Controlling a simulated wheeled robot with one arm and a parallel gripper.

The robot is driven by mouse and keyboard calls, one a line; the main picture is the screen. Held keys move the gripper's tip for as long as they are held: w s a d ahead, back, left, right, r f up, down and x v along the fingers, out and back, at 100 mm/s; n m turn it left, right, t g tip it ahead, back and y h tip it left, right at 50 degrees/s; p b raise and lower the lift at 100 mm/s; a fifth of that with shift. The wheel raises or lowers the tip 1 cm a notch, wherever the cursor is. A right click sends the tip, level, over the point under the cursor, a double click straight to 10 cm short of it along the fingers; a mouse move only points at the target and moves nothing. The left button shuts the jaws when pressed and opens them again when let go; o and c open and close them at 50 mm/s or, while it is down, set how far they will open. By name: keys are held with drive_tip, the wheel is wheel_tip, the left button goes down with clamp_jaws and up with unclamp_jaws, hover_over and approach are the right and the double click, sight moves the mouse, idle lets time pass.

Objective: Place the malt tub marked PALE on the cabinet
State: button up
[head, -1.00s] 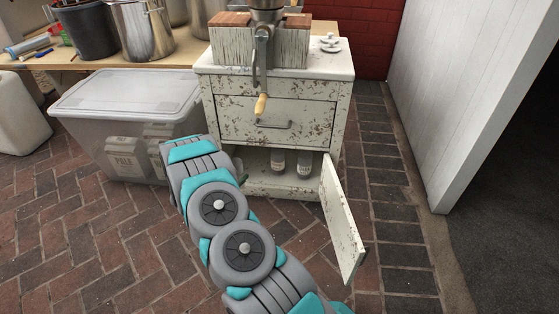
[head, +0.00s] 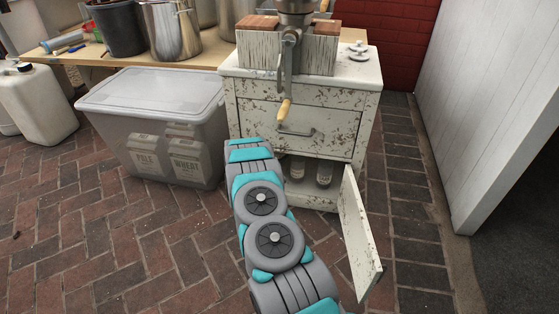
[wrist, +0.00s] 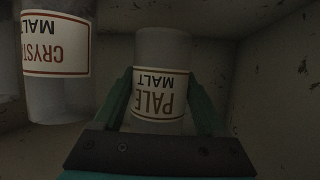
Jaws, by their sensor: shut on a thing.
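The clear tub marked PALE MALT (wrist: 162,46) stands between the two fingers of my gripper (wrist: 160,78) in the wrist view, its label upside down there. The fingers are shut on its sides. A second tub marked CRYSTAL MALT (wrist: 55,95) stands beside it to the left, apart from the fingers. The walls around them look like the dim inside of the cabinet. In the head view the worn white cabinet (head: 335,117) has its lower door (head: 357,235) open. My arm covers the left of that opening, and my gripper and the PALE tub are hidden there.
A lidded clear bin (head: 120,125) stands left.

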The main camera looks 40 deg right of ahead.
drive_tip(key=shift+w+d+r, duration=0.1)
drive_tip(key=shift+w+d, duration=0.3)
drive_tip(key=shift+d, duration=0.3)
wheel_tip(320, 180, down, 4)
drive_tip(key=shift+r+b, duration=0.15)
drive_tip(key=shift+b, duration=0.25)
drive_tip(key=o, duration=1.3)
drive_tip(key=shift+s+a+r, duration=0.15)
drive_tip(key=shift+a+r, duration=0.2)
drive_tip(key=p+v, duration=0.1)
drive_tip(key=v, duration=1)
drive_tip(key=shift+s+f, duration=0.1)
drive_tip(key=shift+s, duration=0.05)
